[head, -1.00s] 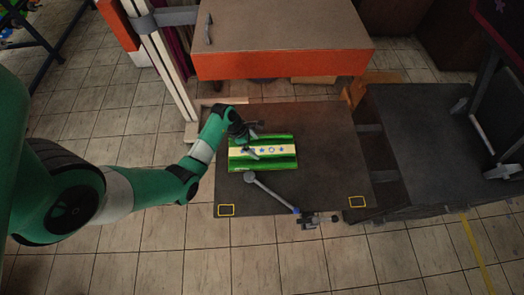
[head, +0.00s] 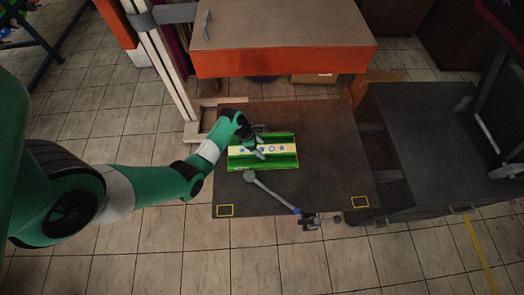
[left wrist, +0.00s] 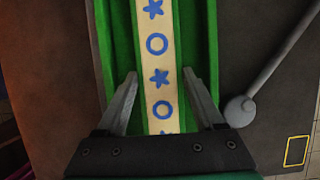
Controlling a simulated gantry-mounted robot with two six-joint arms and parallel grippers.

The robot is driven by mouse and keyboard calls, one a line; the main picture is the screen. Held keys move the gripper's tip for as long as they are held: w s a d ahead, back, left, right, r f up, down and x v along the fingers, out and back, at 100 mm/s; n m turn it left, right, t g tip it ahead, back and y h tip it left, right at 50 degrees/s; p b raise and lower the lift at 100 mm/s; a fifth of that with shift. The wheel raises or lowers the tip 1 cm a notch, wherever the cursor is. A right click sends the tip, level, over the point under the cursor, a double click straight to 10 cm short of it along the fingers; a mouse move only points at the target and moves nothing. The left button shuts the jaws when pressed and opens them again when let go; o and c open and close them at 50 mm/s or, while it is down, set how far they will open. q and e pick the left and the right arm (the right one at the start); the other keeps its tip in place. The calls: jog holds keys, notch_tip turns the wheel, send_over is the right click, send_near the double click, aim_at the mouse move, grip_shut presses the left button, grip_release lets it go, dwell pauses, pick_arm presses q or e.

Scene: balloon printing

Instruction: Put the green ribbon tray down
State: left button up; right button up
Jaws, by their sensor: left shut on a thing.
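The green ribbon tray (head: 285,161) is on or just above the dark table, with a cream ribbon printed with blue stars and rings along its middle; I cannot tell whether it touches the tabletop. My left gripper (head: 259,151) reaches it from the left and is shut on it near its left part. In the left wrist view the tray (left wrist: 118,45) runs up the picture, with the gripper's fingers (left wrist: 159,76) on either side of the ribbon. My right gripper is not in view.
The dark table (head: 330,150) has yellow corner marks along its front edge. A grey lever (head: 270,191) lies just in front of the tray, ending at a small clamp (head: 318,219). An orange cabinet (head: 285,62) stands behind, and a dark bench (head: 430,150) to the right. Table right of the tray is clear.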

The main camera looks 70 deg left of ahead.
aim_at(266, 149)
pick_arm(q)
jog(key=c, duration=0.5)
grip_shut()
jog(key=shift+r+p, duration=0.3)
jog(key=shift+r, duration=0.2)
notch_tip(266, 149, up, 3)
jog(key=shift+f+p, duration=0.1)
jog(key=shift+p, duration=0.6)
jog(key=s+a+r+p, duration=0.3)
jog(key=s+a+r, duration=0.5)
jog(key=s, duration=0.3)
jog(key=shift+a+r, duration=0.25)
jog(key=shift+r, duration=0.35)
